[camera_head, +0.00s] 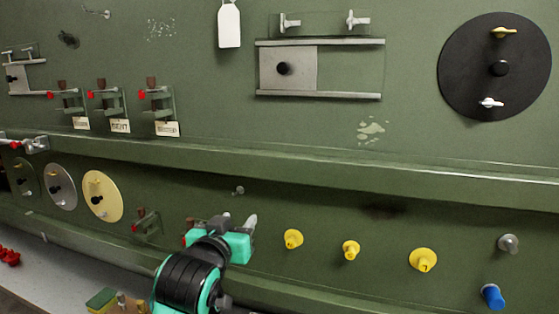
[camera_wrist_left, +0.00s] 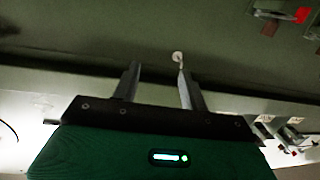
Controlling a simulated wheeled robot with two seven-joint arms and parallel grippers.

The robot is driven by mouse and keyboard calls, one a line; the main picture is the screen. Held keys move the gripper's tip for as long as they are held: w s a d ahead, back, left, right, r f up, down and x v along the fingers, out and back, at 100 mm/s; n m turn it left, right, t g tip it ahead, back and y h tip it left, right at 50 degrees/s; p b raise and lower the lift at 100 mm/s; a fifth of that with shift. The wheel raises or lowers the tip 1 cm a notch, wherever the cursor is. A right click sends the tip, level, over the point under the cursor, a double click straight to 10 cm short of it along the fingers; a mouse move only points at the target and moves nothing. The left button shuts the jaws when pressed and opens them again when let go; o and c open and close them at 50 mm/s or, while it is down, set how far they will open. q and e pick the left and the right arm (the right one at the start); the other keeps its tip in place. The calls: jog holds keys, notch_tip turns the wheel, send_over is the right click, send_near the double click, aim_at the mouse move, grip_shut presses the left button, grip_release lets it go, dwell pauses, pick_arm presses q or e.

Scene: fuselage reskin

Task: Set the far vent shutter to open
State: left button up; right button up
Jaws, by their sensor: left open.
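Two sliding vent shutters show in the head view. The smaller, more distant one, a grey plate (camera_head: 18,83) with a black knob, sits at the far left edge between two rails and is partly cut off. The larger, nearer grey plate (camera_head: 302,70) has a black knob and sits at the left end of its rails, with green panel to its right. My left gripper (camera_head: 238,221) is teal, low in front of the lower wall, well away from both shutters. In the left wrist view its fingers (camera_wrist_left: 158,76) stand apart with nothing between them. My right gripper is out of view.
Red-marked latches (camera_head: 108,100) with tags line the upper wall. A green ledge (camera_head: 330,170) sticks out below them. Yellow knobs (camera_head: 351,250) and a blue knob (camera_head: 493,296) are right of my gripper. A pale knob (camera_wrist_left: 178,57) shows beyond the fingertips.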

pick_arm(q)
notch_tip(320, 180, up, 12)
jog(key=s+d+t+h, duration=0.1)
jog(key=s+d+t, duration=0.1)
jog(key=m+t+h, duration=0.2)
jog(key=t, duration=0.1)
send_near(282, 68)
jog(key=p+x, duration=0.6)
jog(key=x, duration=0.1)
jog(key=shift+r+p, duration=0.2)
jog(key=shift+p, duration=0.2)
jog(key=shift+w+d+r, duration=0.1)
jog(key=shift+w+d, duration=0.1)
jog(key=shift+w, duration=0.3)
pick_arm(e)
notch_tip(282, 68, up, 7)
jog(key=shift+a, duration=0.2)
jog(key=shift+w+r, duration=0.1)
pick_arm(q)
jog(key=shift+c, duration=0.6)
grip_shut()
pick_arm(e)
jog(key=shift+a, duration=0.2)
